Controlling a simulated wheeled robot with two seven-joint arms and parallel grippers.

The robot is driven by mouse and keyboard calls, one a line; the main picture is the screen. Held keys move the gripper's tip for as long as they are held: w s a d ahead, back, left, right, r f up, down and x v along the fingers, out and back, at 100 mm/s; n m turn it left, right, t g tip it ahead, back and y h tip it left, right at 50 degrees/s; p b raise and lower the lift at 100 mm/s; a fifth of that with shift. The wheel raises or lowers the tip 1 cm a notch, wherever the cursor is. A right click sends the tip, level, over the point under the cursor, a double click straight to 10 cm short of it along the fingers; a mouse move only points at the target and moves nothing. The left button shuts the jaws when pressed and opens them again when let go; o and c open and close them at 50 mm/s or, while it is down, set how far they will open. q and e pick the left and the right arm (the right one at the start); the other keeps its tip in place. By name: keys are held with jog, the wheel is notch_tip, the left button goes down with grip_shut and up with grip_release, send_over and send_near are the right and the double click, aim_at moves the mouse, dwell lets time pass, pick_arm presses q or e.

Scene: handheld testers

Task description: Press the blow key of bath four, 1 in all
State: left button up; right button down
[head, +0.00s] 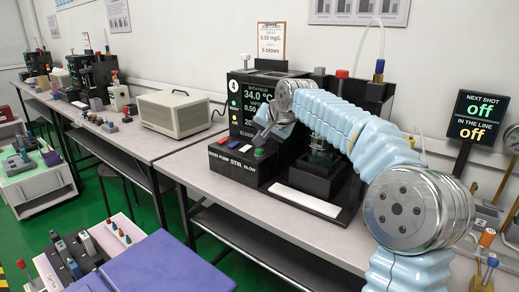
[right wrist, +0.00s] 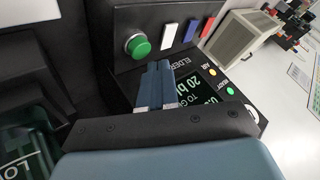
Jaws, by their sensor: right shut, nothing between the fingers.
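Bath four (head: 240,76) is a black unit with a lit display reading 34.0 °C, in the middle of the head view. Its low front box (head: 229,170) carries a row of keys labelled MAIN, PUMP, STIR and BLOW. The green round blow key (head: 260,153) is at the row's right end and shows clearly in the right wrist view (right wrist: 138,46). My right gripper (right wrist: 156,72) is shut and empty, its tips close to the green key but seemingly apart from it. In the head view the gripper (head: 262,135) is above the key box. My left gripper is out of view.
White, blue and red keys sit beside the green one, the white key (right wrist: 170,36) nearest. A white pad (head: 305,200) lies in front of the bath. A beige box (head: 174,114) stands left, and a sign (head: 479,117) reading off stands right.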

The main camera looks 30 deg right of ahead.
aim_at(262, 151)
notch_tip(262, 151, up, 3)
jog(key=shift+f+p, duration=0.1)
jog(key=shift+p, duration=0.9)
jog(key=shift+r, duration=1.05)
jog(key=shift+f, duration=0.1)
